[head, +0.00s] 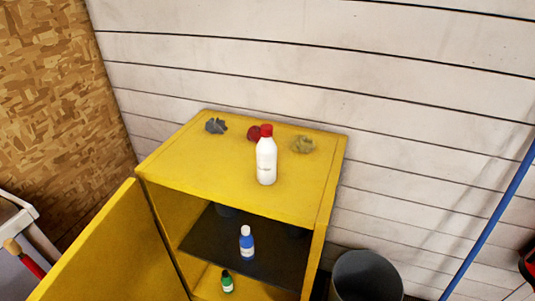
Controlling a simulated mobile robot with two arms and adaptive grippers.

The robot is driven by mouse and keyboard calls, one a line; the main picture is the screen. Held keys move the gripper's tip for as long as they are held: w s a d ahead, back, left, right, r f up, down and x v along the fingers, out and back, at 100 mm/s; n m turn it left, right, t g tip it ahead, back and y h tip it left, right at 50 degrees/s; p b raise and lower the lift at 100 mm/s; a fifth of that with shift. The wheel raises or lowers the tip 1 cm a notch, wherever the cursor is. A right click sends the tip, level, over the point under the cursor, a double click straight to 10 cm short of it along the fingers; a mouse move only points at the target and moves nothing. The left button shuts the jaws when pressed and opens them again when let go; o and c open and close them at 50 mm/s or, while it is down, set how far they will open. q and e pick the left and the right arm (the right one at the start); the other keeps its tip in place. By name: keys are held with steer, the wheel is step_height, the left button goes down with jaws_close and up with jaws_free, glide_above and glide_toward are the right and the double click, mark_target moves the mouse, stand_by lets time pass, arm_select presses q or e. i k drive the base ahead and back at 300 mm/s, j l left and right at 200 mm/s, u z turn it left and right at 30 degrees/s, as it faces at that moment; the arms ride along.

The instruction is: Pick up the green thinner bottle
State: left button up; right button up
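A small green bottle (227,282) with a dark cap stands upright on the lower yellow shelf inside the open yellow cabinet (205,181), near its front. It is small in the picture and its label is not readable. Neither of my grippers shows in the head view.
A blue bottle (247,243) stands on the dark middle shelf. A white bottle (266,162) with a red cap and several crumpled rags (216,126) sit on the cabinet top. The cabinet door (105,248) swings open at left. A dark bin (366,275) stands at right.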

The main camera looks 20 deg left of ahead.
mark_target(227, 284)
steer(key=u, duration=1.1)
steer(key=k+j+u, duration=0.1)
steer(key=u, duration=0.15)
steer(key=k, duration=0.1)
